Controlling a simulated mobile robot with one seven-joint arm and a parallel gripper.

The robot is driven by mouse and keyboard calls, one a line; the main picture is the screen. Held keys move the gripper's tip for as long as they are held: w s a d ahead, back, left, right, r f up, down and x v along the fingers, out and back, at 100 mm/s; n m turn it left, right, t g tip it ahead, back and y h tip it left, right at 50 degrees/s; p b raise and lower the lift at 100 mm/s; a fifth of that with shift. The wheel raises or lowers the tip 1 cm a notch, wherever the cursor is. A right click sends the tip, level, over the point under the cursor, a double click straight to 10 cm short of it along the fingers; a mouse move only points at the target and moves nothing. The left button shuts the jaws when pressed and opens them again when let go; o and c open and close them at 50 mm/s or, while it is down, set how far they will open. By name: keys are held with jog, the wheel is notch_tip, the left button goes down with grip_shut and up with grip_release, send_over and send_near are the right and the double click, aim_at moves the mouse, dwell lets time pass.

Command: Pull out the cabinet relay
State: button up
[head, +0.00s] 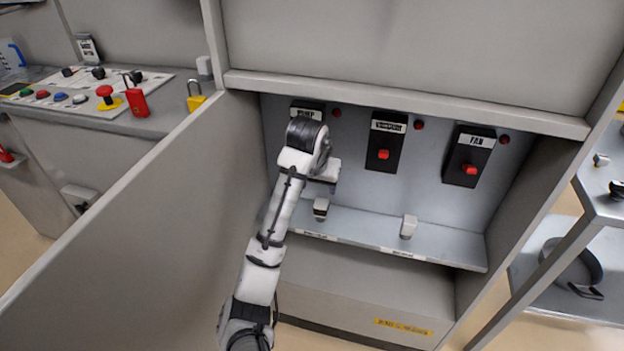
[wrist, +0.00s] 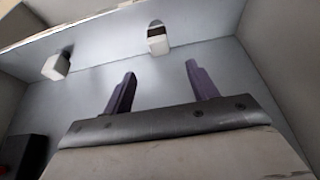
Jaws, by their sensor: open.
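In the head view, two small pale relay-like blocks stand on the shelf in the open cabinet. The left block (head: 321,207) has a dark band and the right block (head: 408,226) is plain. Small shelf labels are unreadable. My gripper (head: 331,187) is inside the cabinet, just above the left block; my wrist partly hides its fingers. In the wrist view, my gripper (wrist: 160,75) shows two purple fingers apart with nothing between them. The dark-banded block (wrist: 158,40) lies beyond the gap, roughly centred on it. The plain block (wrist: 55,66) is off to the left.
The cabinet's back wall carries a pump switch (head: 307,112) partly behind my arm, a vacuum switch (head: 386,142) and a fan switch (head: 469,157). The cabinet shelf (head: 450,248) is otherwise clear. A large grey panel (head: 150,215) stands left of my arm.

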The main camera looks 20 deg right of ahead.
aim_at(322, 201)
jog(key=b+x, duration=0.1)
jog(key=x, duration=1.2)
jog(key=shift+s+b, duration=0.15)
jog(key=shift+b, duration=0.2)
jog(key=c, duration=1)
jog(key=shift+o, duration=1.4)
jog(key=shift+c, duration=0.8)
jog(key=shift+r+p, duration=0.35)
jog(key=shift+p, duration=0.15)
jog(key=shift+r+p, duration=2.25)
jog(key=shift+p, duration=0.15)
jog(key=shift+a, duration=0.1)
